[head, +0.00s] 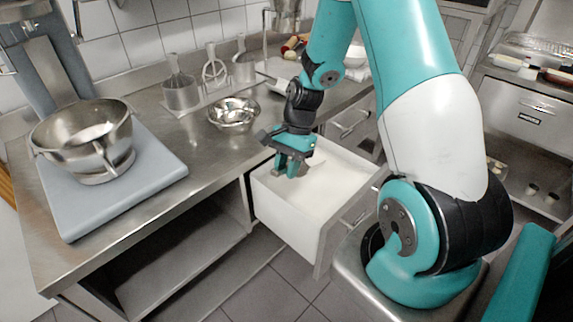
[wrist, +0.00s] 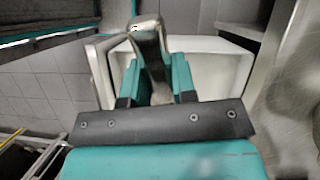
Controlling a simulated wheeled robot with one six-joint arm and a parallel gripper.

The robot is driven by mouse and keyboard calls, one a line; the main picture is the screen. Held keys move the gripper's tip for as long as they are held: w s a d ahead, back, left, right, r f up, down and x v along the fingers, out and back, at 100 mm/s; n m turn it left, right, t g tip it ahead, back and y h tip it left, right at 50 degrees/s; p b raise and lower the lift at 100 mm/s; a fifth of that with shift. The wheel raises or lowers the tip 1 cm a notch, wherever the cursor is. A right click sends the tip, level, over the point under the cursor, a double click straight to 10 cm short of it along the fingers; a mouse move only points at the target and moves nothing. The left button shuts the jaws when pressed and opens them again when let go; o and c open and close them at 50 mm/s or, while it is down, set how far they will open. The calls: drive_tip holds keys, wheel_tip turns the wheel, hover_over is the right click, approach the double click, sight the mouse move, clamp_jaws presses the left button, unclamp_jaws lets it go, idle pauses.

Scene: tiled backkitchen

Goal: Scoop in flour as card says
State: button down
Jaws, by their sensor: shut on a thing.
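My gripper (head: 292,168) is over the near left part of an open drawer (head: 277,212) of white flour (head: 330,185). In the wrist view my gripper (wrist: 157,75) is shut on a shiny metal scoop (wrist: 149,36), held between the teal fingers. The scoop lies over the drawer (wrist: 225,72). In the head view the scoop is mostly hidden by the gripper, and I cannot tell whether it touches the flour or holds any. A large steel bowl (head: 75,130) stands on a grey-blue platform (head: 135,190) at the left, with something pale inside. No readable card shows.
A small steel bowl (head: 234,113) stands on the counter (head: 190,145) behind the drawer. Several whisk-like and cylindrical utensils (head: 181,90) stand near the tiled wall. An open shelf (head: 185,250) lies under the counter. The counter between platform and small bowl is clear.

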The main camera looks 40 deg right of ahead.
drive_tip(key=shift+w+d+f+b, duration=0.1)
drive_tip(key=shift+d+f+b, duration=0.1)
drive_tip(key=shift+f+b, duration=1.25)
drive_tip(key=shift+d+f+b, duration=0.15)
drive_tip(key=shift+f+b, duration=1.15)
drive_tip(key=shift+f, duration=0.2)
drive_tip(key=shift+w+d+f+b, duration=0.1)
drive_tip(key=shift+d+f+b, duration=0.1)
drive_tip(key=shift+f+b, duration=1.25)
drive_tip(key=shift+w+d+f, duration=0.1)
drive_tip(key=shift+d+f, duration=0.3)
drive_tip(key=shift+f, duration=0.45)
drive_tip(key=shift+f+b, duration=0.3)
drive_tip(key=shift+r, duration=0.1)
drive_tip(key=shift+w+d+p, duration=0.15)
drive_tip(key=shift+d+p, duration=0.25)
drive_tip(key=shift+d, duration=0.2)
drive_tip(key=shift+d, duration=0.1)
drive_tip(key=shift+w+d, duration=0.1)
drive_tip(key=shift+d, duration=0.35)
